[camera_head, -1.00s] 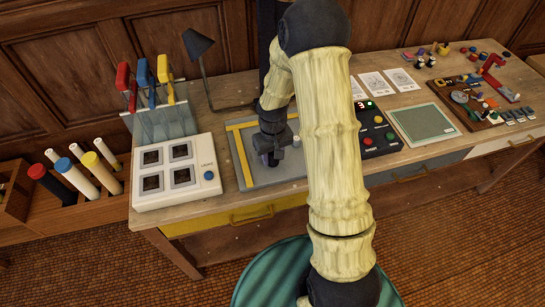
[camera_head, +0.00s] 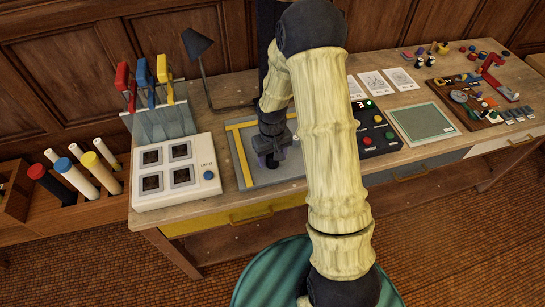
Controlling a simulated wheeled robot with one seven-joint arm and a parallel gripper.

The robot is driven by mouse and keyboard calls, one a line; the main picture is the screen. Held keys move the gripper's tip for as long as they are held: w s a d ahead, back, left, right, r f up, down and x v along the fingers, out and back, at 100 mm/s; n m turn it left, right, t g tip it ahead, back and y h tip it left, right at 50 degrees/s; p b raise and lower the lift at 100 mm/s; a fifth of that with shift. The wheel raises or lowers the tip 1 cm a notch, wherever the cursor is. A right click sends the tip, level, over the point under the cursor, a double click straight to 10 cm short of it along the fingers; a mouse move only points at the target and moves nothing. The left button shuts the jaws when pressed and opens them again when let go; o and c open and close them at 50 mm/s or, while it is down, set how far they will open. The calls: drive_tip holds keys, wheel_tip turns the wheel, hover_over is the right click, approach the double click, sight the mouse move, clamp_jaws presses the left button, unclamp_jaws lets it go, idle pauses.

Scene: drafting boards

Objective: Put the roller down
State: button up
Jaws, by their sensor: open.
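My gripper (camera_head: 271,158) is low over the grey board with a yellow L-shaped edge (camera_head: 242,150). It is mostly seen from behind and above, and its fingertips are hard to make out. It is open. I cannot clearly make out a roller. My arm hides the right part of the board.
A white light box (camera_head: 177,172) and a rack with coloured clamps (camera_head: 160,118) stand to the left. A desk lamp (camera_head: 200,60) stands behind. A button panel (camera_head: 376,130), green mat (camera_head: 424,122) and cluttered brown board (camera_head: 480,101) lie to the right.

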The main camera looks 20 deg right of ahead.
wheel_tip(320, 180, up, 12)
idle(0.4)
drive_tip(key=shift+f, duration=0.1)
idle(0.3)
drive_tip(key=s+r+m+t, duration=0.1)
drive_tip(key=s+r, duration=0.1)
drive_tip(key=s, duration=0.5)
drive_tip(key=s+r+t, duration=0.1)
drive_tip(key=s+r, duration=0.1)
drive_tip(key=s, duration=0.5)
drive_tip(key=shift+s+r+m+t, duration=0.25)
drive_tip(key=shift+r+m+t, duration=0.05)
drive_tip(key=shift+m, duration=0.1)
